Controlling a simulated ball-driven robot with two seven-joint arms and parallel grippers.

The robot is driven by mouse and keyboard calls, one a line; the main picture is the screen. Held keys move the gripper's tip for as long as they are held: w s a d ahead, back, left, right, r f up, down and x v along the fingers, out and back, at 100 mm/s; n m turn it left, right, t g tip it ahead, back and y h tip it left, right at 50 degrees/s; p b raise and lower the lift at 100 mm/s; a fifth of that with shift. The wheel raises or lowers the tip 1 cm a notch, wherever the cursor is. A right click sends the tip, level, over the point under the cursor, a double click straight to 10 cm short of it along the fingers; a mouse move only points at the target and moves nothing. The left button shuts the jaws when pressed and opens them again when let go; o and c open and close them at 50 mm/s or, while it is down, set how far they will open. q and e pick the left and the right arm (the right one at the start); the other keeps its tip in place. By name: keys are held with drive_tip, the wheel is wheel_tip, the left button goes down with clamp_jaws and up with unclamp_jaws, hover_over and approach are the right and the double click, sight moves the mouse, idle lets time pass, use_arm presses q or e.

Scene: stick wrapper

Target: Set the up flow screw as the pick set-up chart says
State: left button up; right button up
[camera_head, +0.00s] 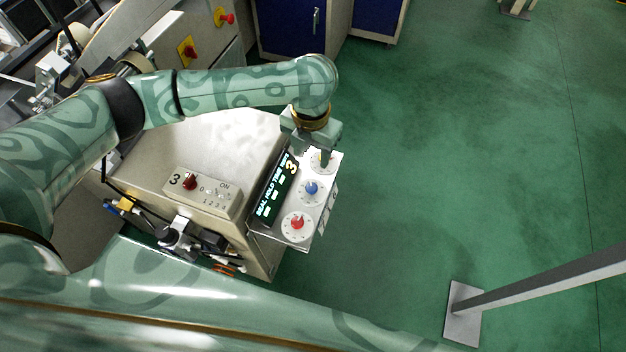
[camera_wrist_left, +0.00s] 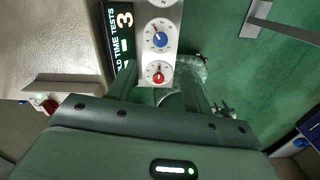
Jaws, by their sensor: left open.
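My left gripper (camera_head: 318,150) is open and empty, over the far end of a silver dial panel (camera_head: 319,206). Its fingers also show in the left wrist view (camera_wrist_left: 162,92), near the panel's red knob. The panel has a red knob (camera_head: 297,223), a blue knob (camera_head: 311,188) and a third dial (camera_head: 322,162) partly hidden by the gripper. A dark display (camera_head: 275,190) beside them shows words and a yellow 3. I cannot make out which part is the up flow screw. I cannot identify the pick set-up chart. My right gripper is not in view.
A grey switch box (camera_head: 207,197) with a red knob sits on the beige machine (camera_head: 222,140). Metal fittings and cables (camera_head: 180,237) are at its near side. A grey post on a base plate (camera_head: 462,314) stands lower right. The green floor (camera_head: 470,150) is open.

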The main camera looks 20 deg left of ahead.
sight(311, 187)
use_arm(q)
wheel_tip(311, 187, down, 14)
drive_tip(key=b, duration=0.5)
drive_tip(key=shift+f+b, duration=0.1)
drive_tip(key=shift+b, duration=0.2)
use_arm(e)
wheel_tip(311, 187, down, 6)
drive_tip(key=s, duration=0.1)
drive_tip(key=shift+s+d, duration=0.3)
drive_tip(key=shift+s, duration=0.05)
use_arm(q)
drive_tip(key=shift+c, duration=0.3)
drive_tip(key=c, duration=0.9)
